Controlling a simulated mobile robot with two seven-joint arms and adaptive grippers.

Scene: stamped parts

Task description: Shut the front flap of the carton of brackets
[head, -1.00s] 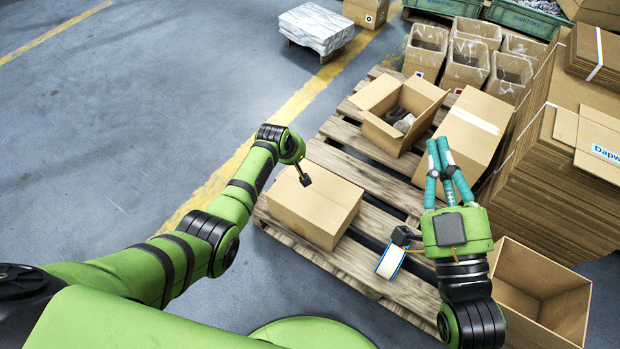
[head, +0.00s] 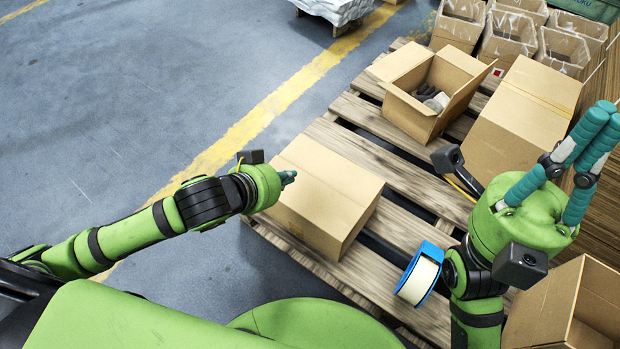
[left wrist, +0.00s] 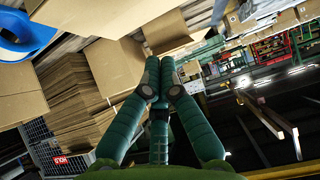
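The open carton of brackets (head: 413,117) stands at the far side of the pallet in the head view, with grey parts (head: 432,97) inside. I cannot tell a front flap from the front wall. My left gripper (head: 288,178) is over the left edge of a closed carton (head: 325,190), apart from the open one. Its teal fingers come together, empty, in the left wrist view (left wrist: 160,62). My right gripper (head: 606,115) points up at the right, fingertips together and empty.
A closed carton (head: 520,115) stands right of the open one. A blue-rimmed tape roll (head: 419,275) is near my right wrist. An open empty carton (head: 545,305) is at the lower right. Lined boxes (head: 510,38) stand behind. Floor left of the pallet is clear.

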